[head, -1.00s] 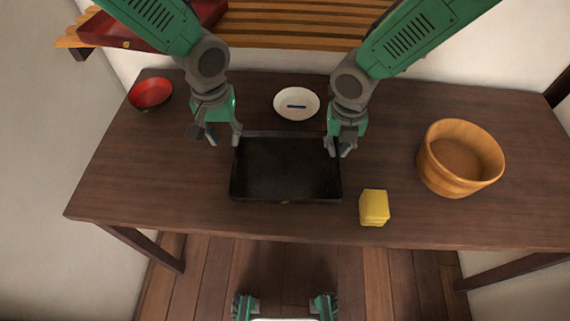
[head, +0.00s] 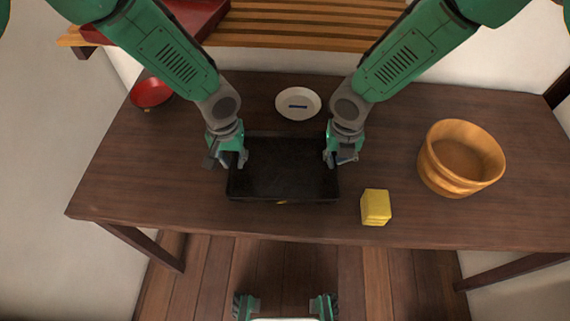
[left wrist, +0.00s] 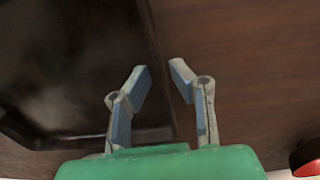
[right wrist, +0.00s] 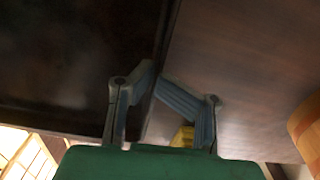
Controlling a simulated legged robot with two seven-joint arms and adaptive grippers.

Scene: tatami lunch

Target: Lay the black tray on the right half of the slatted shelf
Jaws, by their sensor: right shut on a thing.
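The black tray (head: 283,180) lies on the dark table, between my two grippers. My right gripper (head: 336,160) is shut on the tray's right rim; in the right wrist view its fingers (right wrist: 152,82) meet at the tray's edge. My left gripper (head: 236,162) is at the tray's left rim. In the left wrist view its fingers (left wrist: 160,72) stand apart, with the tray's edge (left wrist: 158,60) between them. The slatted shelf (head: 300,27) is on the wall behind the table, partly hidden by my arms. A red tray (head: 195,15) sits on its left part.
A white dish (head: 298,112) with a blue item stands behind the tray. A red bowl (head: 150,93) is at the back left of the table. A yellow block (head: 376,207) is close to the tray's front right corner. A wooden tub (head: 460,158) stands at the right.

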